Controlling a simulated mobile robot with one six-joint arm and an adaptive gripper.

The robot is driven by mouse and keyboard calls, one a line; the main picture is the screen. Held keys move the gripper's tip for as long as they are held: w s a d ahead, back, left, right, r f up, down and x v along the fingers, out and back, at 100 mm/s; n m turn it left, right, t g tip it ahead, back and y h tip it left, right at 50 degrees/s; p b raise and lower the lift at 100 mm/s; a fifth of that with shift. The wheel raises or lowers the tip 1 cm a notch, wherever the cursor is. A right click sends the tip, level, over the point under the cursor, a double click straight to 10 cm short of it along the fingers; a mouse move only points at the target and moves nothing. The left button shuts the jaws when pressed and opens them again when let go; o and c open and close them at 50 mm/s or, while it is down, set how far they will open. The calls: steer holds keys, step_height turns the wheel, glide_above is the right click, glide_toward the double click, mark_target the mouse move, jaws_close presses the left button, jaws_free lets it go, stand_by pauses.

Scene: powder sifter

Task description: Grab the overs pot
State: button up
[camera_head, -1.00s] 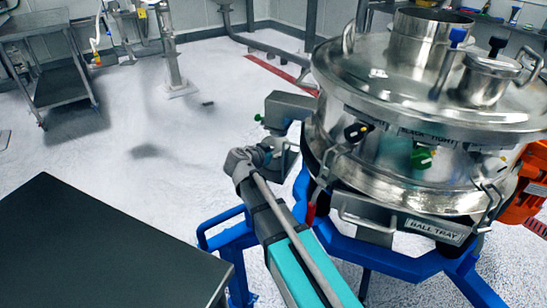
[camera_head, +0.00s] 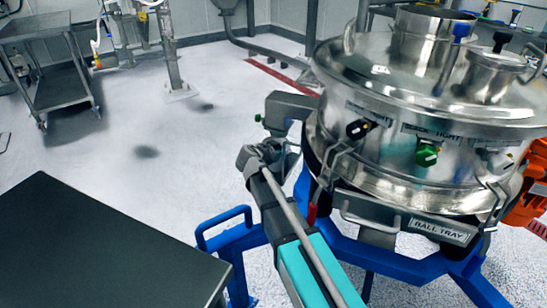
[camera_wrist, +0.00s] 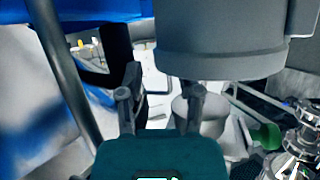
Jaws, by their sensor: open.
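My gripper (camera_wrist: 160,100) is open in the wrist view, its two fingers apart with nothing held between them. A pale grey round vessel (camera_wrist: 212,112), which looks like the overs pot, stands just beyond and to the right of the right finger. That finger partly covers it, so I cannot tell whether they touch. A wide grey cylinder (camera_wrist: 220,45) hangs above it. In the head view my gripper (camera_head: 262,155) is beside the sifter's grey side outlet (camera_head: 290,108). The pot cannot be made out there.
The steel sifter (camera_head: 420,140) stands on a blue frame (camera_head: 390,262), close to my arm. A blue leg or panel and a grey bar (camera_wrist: 62,70) are at the left in the wrist view. A dark table (camera_head: 100,250) fills the head view's lower left.

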steer(key=shift+x, duration=1.05)
jaws_close()
